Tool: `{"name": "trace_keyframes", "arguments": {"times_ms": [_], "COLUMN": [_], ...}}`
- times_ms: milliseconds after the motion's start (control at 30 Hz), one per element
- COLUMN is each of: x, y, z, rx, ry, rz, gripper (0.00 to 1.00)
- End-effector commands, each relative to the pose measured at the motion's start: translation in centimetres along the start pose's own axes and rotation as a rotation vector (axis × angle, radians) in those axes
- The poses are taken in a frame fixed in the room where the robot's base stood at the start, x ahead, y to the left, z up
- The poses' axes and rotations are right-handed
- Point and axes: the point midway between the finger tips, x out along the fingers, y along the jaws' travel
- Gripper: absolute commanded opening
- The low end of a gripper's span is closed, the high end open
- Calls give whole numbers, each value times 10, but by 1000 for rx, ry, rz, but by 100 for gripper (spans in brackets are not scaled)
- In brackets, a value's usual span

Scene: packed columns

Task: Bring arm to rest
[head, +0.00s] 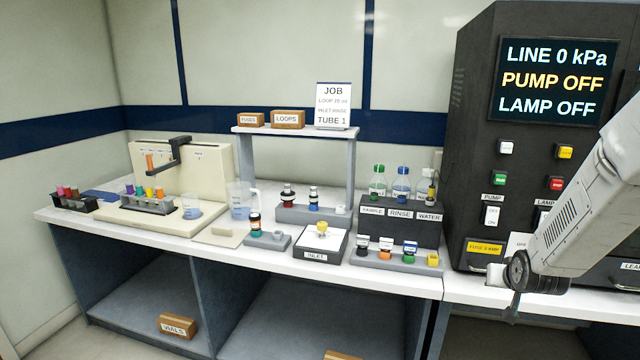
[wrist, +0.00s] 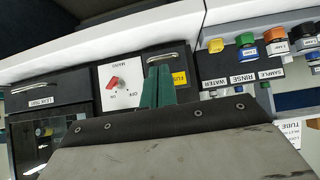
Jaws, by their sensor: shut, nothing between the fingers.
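My arm comes in from the right edge in the head view. My gripper (head: 514,306) hangs in front of the dark pump cabinet (head: 474,130), near the front edge of the bench at the right. It is shut and empty. In the wrist view, the dark green fingers (wrist: 158,86) lie together, and they appear in front of the panel between the mains switch (wrist: 116,83) and the yellow fuse label (wrist: 180,78). The arm hides part of the cabinet's lower front in the head view.
A shelf (head: 270,131) stands behind. The cabinet display (head: 553,83) reads pump off, lamp off.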

Motion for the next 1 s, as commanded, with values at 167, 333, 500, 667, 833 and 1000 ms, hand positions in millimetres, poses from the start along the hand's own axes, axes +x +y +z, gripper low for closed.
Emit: {"name": "trace_keyframes", "arguments": {"times_ms": [167,333,500,667,833,1000], "x": [-76,-173,-268,-345,-391,-407], "y": [-22,-42,-55,-61,-65,-70], "z": [41,77,108,130,139,135], "rx": [-32,-75,-128,-183,-231,-256], "ry": [-321,-587,-775,-862,-819,-731], "rz": [-16,-37,-61,-86,-118,-143], "gripper": [0,0,0,0,0,0]}}
